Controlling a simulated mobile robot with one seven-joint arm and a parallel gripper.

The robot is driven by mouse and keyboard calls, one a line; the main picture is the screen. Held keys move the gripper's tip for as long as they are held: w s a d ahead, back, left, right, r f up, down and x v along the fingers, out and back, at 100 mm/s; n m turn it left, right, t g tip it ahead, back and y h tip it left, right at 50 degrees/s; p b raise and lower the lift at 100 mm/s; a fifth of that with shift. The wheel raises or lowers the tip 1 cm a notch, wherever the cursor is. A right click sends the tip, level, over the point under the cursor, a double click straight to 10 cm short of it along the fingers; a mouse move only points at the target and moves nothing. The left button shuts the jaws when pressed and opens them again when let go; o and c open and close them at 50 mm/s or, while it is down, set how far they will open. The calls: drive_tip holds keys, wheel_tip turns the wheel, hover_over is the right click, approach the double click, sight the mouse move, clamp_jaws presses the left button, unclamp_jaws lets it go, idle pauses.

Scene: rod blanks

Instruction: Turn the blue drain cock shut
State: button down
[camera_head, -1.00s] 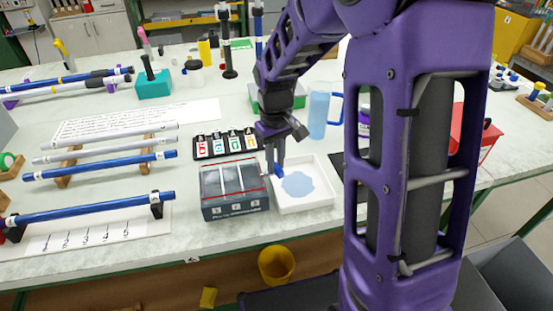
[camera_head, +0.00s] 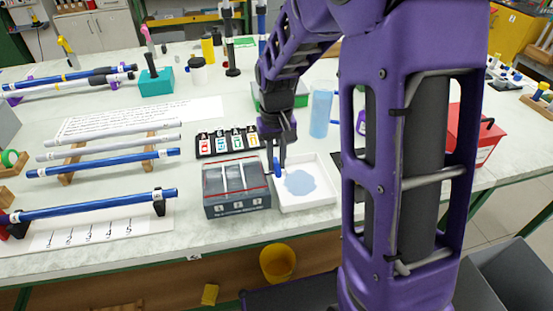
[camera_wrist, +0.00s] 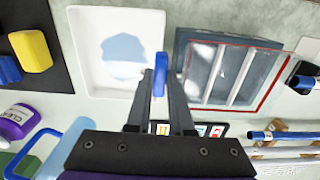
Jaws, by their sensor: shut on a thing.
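The blue drain cock (camera_head: 277,167) is at the right side of a grey tank (camera_head: 236,187) with a clear top, light dividers and a red line. My gripper (camera_head: 280,160) reaches down to it, and in the wrist view its two fingers are shut on the cock's blue handle (camera_wrist: 159,75). The handle looks roughly in line with the tank's side wall. The cock's body is mostly hidden by the fingers. A white tray (camera_head: 316,202) stands just right of the tank, with a pale blue puddle (camera_head: 299,182) in it.
A black rack of coloured cards (camera_head: 227,142) stands behind the tank. A clear blue jug (camera_head: 320,113) and a green tray are behind the white tray. Blue and white rods (camera_head: 95,206) lie on stands at left. A red box (camera_head: 473,135) is at right.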

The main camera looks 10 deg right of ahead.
sight(276, 164)
drive_tip(key=c, duration=0.8)
unclamp_jaws()
wheel_tip(276, 164, up, 18)
drive_tip(key=p, duration=0.3)
drive_tip(key=shift+f, duration=0.25)
